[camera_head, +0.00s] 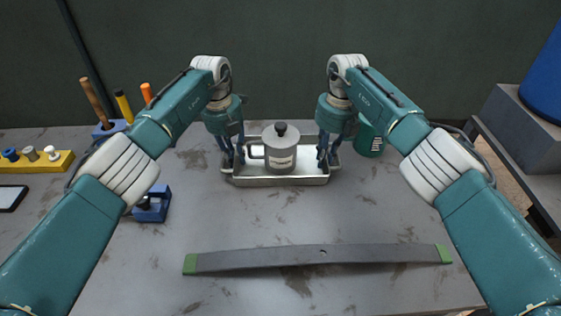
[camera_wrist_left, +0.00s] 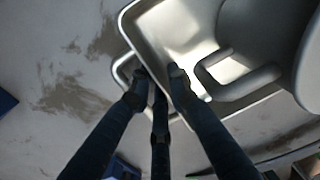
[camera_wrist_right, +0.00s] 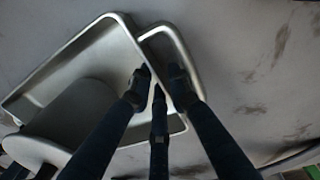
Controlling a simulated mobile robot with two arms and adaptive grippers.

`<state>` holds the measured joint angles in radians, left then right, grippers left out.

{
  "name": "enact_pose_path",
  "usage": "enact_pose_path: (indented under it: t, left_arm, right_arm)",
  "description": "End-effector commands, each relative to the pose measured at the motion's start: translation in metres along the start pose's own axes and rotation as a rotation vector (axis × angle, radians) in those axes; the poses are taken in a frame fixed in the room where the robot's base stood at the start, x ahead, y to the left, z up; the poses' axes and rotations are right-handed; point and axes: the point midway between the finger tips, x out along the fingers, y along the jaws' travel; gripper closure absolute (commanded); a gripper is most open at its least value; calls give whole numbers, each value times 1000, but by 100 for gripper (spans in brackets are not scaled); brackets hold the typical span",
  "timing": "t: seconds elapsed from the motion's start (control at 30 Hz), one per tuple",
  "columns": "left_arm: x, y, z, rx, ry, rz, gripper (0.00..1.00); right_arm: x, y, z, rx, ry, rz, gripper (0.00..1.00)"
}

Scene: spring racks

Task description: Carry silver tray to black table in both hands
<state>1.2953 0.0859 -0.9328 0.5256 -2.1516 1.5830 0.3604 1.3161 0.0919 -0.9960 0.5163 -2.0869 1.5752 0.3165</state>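The silver tray (camera_head: 285,181) stands flat on the grey worktable, with a grey lidded pot (camera_head: 281,150) in it. My left gripper (camera_head: 234,158) is at the tray's left end; in the left wrist view its fingers (camera_wrist_left: 157,80) straddle the end wall beside the handle loop. My right gripper (camera_head: 327,157) is at the right end; in the right wrist view its fingers (camera_wrist_right: 160,78) straddle the wall and handle there. Whether the fingers press on the metal cannot be told. No table that is clearly black can be made out.
A long grey bar with green ends (camera_head: 320,256) lies in front of the tray. A green can (camera_head: 370,140) stands close behind my right gripper. A blue block (camera_head: 152,205) and yellow rack (camera_head: 38,162) are left. A grey stand with a blue drum (camera_head: 547,75) is right.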

Motion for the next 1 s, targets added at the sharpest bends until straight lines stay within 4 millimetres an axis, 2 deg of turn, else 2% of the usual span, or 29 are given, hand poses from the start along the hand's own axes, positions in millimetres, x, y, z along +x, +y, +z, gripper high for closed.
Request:
enact_pose_path:
  t: [0.03,0.1,0.63,1.0]
  left_arm:
    - [0,0,0,0,0,0,90]
    - [0,0,0,0,0,0,100]
    - [-5,0,1,0,-2,-1,100]
    - [-36,-3,1,0,-2,0,100]
  right_arm:
    - [0,0,0,0,0,0,90]
    - [0,0,0,0,0,0,100]
    - [-6,1,1,-1,-3,1,100]
    - [-36,4,1,-1,-3,1,100]
